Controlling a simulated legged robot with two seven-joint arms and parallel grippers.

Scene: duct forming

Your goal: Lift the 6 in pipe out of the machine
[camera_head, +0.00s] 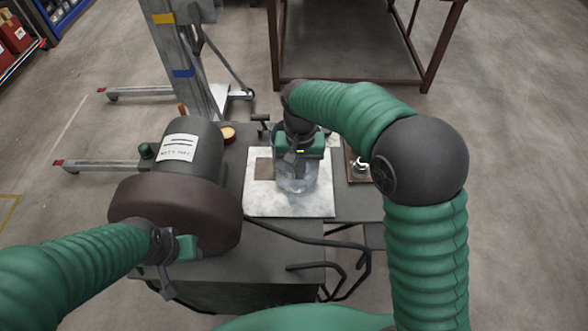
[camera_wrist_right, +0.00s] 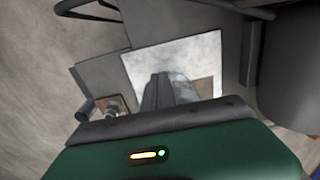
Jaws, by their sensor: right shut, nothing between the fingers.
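A short, shiny, pale grey round piece, apparently the pipe (camera_head: 298,184), stands on the white plate (camera_head: 262,205) of the machine (camera_head: 268,254). My right gripper (camera_head: 293,172) points down over it, with shut, empty fingers. The gripper and wrist hide the top of the piece. In the right wrist view, the shut fingers (camera_wrist_right: 160,88) partly cover the pipe (camera_wrist_right: 184,88), so I cannot tell whether they touch it. My left gripper (camera_head: 172,280) hangs in front of the big dark drum at the lower left; its finger opening is unclear.
A dark cylinder (camera_head: 192,149) with a white label lies behind the brown drum (camera_head: 170,212) on the left. A small brown tray (camera_head: 357,168) sits right of the plate. Black cables (camera_head: 318,244) run along the front. A brown frame table stands behind.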

